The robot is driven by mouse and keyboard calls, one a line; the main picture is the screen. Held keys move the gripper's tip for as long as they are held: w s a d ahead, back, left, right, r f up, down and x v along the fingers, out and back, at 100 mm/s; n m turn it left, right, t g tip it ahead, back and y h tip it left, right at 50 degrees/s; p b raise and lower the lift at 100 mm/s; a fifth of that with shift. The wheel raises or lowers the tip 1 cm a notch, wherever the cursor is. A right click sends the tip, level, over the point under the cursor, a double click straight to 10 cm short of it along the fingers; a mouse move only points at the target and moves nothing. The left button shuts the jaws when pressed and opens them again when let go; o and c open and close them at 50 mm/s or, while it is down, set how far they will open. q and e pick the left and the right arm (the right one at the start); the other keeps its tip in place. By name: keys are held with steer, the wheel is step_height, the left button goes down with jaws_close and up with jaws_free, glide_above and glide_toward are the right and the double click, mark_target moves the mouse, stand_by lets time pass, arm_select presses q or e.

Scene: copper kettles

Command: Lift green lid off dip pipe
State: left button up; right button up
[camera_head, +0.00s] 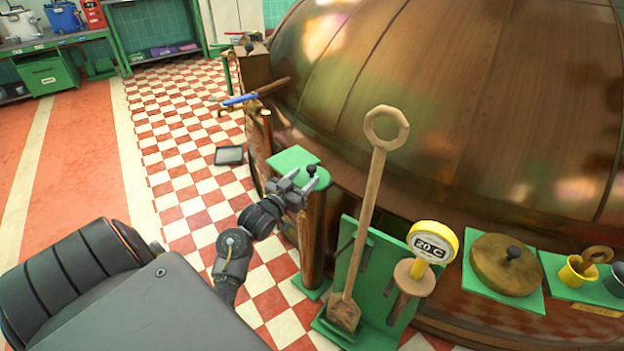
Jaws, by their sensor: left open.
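The green lid (322,178) with a small black knob (311,169) sits on top of the upright copper dip pipe (312,240), beside the big copper kettle. My left gripper (304,178) is open at the near left edge of the lid, with its fingertips pointing toward the knob. The fingers cover part of the lid, and I cannot tell whether they touch it. Nothing shows between the fingers. My right gripper is not in view.
The copper kettle (470,90) fills the right. A wooden paddle (363,230) and a yellow 20 C gauge (432,243) stand on a green rack right of the pipe. Checkered floor (190,170) is mostly clear at left.

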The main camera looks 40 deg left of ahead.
mark_target(309, 171)
arm_select(q)
steer(key=shift+w+a, duration=0.15)
steer(key=shift+w, duration=0.25)
steer(key=w, duration=0.3)
steer(key=shift+w+a+b, duration=0.25)
steer(key=shift+w+b, duration=0.1)
steer(key=shift+w+r, duration=0.1)
steer(key=shift+w, duration=0.2)
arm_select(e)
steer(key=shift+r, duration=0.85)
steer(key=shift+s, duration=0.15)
